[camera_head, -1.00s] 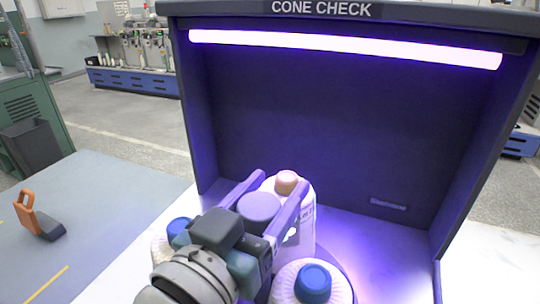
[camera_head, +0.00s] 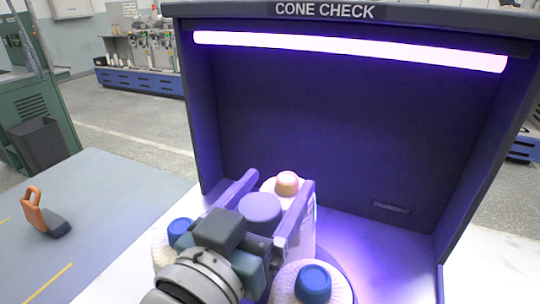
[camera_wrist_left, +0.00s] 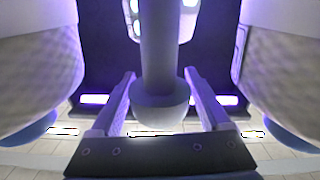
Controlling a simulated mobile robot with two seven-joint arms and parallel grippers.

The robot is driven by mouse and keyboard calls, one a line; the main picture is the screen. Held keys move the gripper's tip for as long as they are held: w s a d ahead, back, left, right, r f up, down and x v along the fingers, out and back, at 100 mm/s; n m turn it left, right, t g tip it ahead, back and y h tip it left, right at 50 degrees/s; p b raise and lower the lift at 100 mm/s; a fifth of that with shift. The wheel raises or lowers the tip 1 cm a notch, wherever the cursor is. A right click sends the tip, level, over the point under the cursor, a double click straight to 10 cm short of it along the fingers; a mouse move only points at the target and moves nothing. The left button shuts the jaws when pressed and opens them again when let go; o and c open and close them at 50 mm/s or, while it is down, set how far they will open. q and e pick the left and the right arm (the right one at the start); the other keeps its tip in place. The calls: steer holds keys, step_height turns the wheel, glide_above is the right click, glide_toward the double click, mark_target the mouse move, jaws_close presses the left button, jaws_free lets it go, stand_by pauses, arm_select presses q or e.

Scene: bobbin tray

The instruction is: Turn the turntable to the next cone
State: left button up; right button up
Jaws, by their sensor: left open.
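The turntable's centre post ends in a round knob (camera_head: 260,207), tinted purple by the light. It also shows in the wrist view (camera_wrist_left: 160,108). My left gripper (camera_head: 279,182) is open, with one finger on each side of the knob. In the wrist view, gaps show between the knob and both fingers. A cone with a peach tip (camera_head: 287,183) stands behind the knob. White cones with blue tips stand at left (camera_head: 180,231) and front (camera_head: 314,283). Two cones flank the gripper in the wrist view (camera_wrist_left: 38,75). The turntable plate is mostly hidden. My right gripper is not in view.
The dark CONE CHECK booth (camera_head: 330,130) with its lit tube (camera_head: 350,50) encloses the back and sides. A small label plate (camera_head: 390,208) is on its back wall. An orange-handled tool (camera_head: 45,215) lies on the grey table at left. White surface is free to the right.

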arm_select(q)
steer(key=shift+o, duration=0.7)
steer(key=shift+f, duration=0.1)
steer(key=v, duration=1)
